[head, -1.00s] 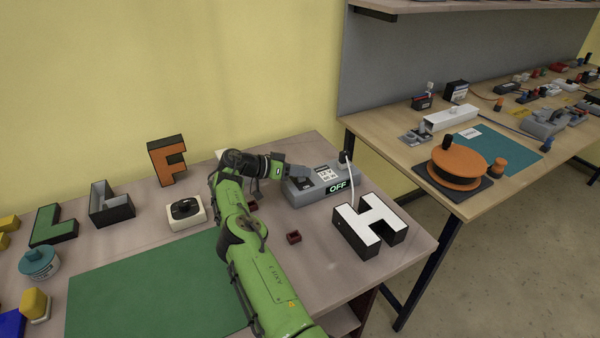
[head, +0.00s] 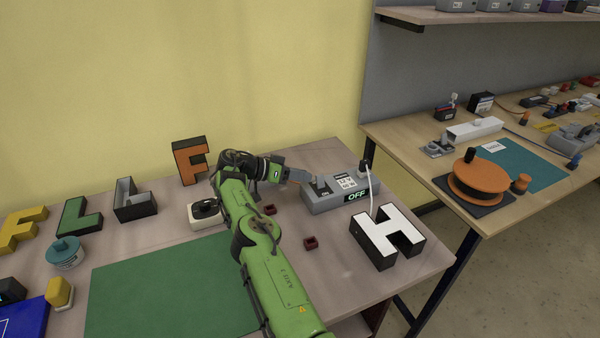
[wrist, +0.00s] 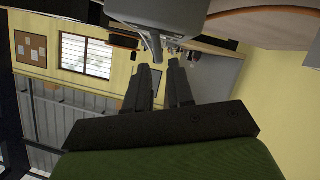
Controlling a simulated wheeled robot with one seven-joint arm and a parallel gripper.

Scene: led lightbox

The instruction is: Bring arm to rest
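My green arm reaches over the grey-brown table from the front. My gripper (head: 308,178) is beside the left end of a grey control box (head: 326,201), whose small display (head: 357,195) reads OFF. In the wrist view the two dark fingers of my gripper (wrist: 160,68) stand apart with a gap between them and nothing held. The grey box (wrist: 165,12) shows close above them there, with a small lever-like part (wrist: 154,44) near the fingertips. I cannot tell whether the fingers touch it.
A white letter H box (head: 388,235) with a white cable is right of my arm. A dark red small block (head: 311,243), a white-based black knob (head: 205,212) and an orange letter F (head: 190,162) are nearby. A green mat (head: 170,285) lies clear at left.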

